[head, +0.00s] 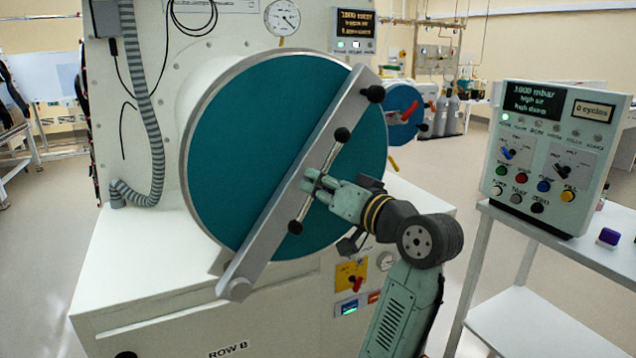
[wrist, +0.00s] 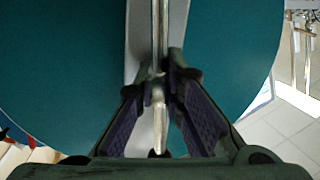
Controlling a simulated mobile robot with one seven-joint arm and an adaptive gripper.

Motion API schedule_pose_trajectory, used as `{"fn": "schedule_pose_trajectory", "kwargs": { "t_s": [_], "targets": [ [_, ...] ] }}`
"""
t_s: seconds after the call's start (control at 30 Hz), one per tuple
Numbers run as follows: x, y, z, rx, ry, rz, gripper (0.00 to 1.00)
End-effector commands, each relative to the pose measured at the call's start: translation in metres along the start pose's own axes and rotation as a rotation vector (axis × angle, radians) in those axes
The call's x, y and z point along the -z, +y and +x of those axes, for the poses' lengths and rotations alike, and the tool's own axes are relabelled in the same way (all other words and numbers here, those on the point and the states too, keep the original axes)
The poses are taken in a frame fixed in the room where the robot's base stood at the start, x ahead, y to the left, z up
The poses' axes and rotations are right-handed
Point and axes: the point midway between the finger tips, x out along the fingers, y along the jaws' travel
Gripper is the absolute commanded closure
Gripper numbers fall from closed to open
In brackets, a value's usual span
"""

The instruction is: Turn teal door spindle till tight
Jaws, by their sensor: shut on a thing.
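The teal round door (head: 245,145) is closed on the front of the white glovebox, with a grey metal bar (head: 262,235) lying slantwise across its face. The spindle handle (head: 330,158), a thin metal rod with black ball ends, crosses in front of the bar and leans up to the right. My gripper (head: 312,184) is shut on the spindle handle near its middle. In the wrist view my fingers (wrist: 160,90) close on both sides of the rod (wrist: 159,40), with the bar and teal door (wrist: 65,60) behind. The spindle's hub is hidden by my gripper.
A control panel (head: 548,155) stands on a white table (head: 520,322) at right, with a purple-topped object (head: 608,238) beside it. A corrugated hose (head: 140,95) hangs left of the door.

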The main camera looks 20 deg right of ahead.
Motion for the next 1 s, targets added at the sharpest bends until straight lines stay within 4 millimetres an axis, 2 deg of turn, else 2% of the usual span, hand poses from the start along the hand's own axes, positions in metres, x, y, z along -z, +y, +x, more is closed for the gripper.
{"fn": "schedule_pose_trajectory", "kwargs": {
  "t_s": [0.47, 0.5, 0.77, 1.0],
  "targets": [
    [-0.0007, 0.0005, -0.0001, 0.001, 0.001, 0.014, 1.0],
    [-0.0007, 0.0004, -0.0001, 0.001, 0.001, 0.014, 0.88],
    [-0.0003, 0.0002, 0.0, 0.001, 0.002, 0.012, 0.7],
    [-0.0001, 0.0, 0.0, 0.001, 0.002, 0.011, 0.69]
  ]
}}
